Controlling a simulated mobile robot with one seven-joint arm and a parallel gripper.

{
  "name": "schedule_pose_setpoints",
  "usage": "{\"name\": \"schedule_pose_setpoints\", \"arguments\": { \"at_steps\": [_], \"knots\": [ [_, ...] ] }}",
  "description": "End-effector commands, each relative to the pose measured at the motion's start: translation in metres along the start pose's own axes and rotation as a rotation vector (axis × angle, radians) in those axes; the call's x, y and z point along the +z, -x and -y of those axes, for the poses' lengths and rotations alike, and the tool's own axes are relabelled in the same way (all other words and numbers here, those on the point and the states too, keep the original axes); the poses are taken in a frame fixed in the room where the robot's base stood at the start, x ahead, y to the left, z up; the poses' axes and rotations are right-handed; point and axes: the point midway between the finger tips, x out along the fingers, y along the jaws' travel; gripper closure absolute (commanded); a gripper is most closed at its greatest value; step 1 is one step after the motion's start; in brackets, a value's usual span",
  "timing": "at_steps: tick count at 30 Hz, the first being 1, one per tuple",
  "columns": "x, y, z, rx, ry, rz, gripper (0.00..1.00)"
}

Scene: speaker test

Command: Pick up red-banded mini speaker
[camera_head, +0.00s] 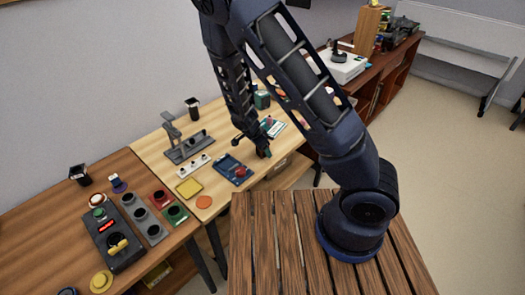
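My arm reaches down over the light wooden table, and my gripper (254,146) is low over its right part, beyond the blue tray. Dark fingers show, but they are too small and partly overlapped to tell whether they are open or hold anything. I cannot single out a red-banded mini speaker with certainty. A small red object (241,172) lies on the blue tray (228,163), just in front of my gripper. Small coloured items beyond my gripper are partly hidden by my arm.
A grey stand (189,146), a yellow square (189,187) and an orange disc (204,202) are on the light table. A button box (113,240) and grey, red and green switch plates crowd the darker table at left. A white device (343,66) stands behind at right.

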Motion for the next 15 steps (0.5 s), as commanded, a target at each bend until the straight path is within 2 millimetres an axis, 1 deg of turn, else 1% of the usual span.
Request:
{"name": "schedule_pose_setpoints", "arguments": {
  "at_steps": [4, 8, 9, 12, 15],
  "knots": [
    [0.0000, 0.0002, 0.0000, 0.000, 0.000, 0.000, 0.35],
    [-0.0001, 0.0002, 0.0001, 0.000, 0.000, 0.000, 0.60],
    [-0.0001, 0.0002, 0.0001, 0.000, 0.000, 0.000, 0.68],
    [-0.0001, 0.0003, 0.0001, 0.000, 0.000, 0.000, 0.85],
    [-0.0001, 0.0003, 0.0002, 0.000, -0.001, 0.000, 0.85]
  ]
}}
